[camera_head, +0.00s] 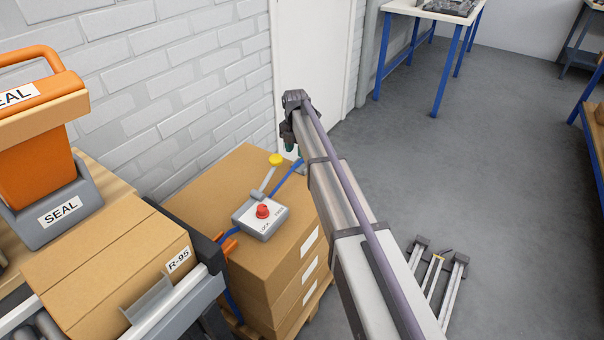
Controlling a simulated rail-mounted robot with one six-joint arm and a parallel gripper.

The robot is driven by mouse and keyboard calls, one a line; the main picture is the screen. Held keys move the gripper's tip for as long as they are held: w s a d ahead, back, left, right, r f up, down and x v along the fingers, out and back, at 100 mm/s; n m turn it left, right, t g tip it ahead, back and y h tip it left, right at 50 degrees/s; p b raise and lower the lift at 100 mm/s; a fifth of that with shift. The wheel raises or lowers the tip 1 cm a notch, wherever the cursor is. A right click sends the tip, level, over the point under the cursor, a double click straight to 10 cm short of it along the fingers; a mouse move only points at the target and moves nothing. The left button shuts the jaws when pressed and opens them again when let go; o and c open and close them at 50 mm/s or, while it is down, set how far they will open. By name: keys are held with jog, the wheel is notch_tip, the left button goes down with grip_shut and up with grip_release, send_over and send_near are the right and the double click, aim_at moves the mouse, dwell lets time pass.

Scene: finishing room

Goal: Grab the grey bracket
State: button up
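No piece is clearly recognisable as the grey bracket. A light grey angled plate (149,301) stands against the near side of the box marked R-95 (112,262), at the conveyor's edge. I cannot tell whether it is a loose bracket or part of the conveyor.
An orange sealer marked SEAL (36,165) stands at the left. Stacked cartons (205,190) carry a control box (262,222) with a red button and a yellow-topped lever. A blue-legged table (425,13) stands at the back. The grey floor (480,150) is mostly clear.

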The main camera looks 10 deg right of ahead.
aim_at(296, 161)
notch_tip(296, 161, down, 5)
jog(key=b, duration=0.5)
jog(key=shift+f, duration=0.2)
jog(key=shift+r, duration=0.25)
grip_shut()
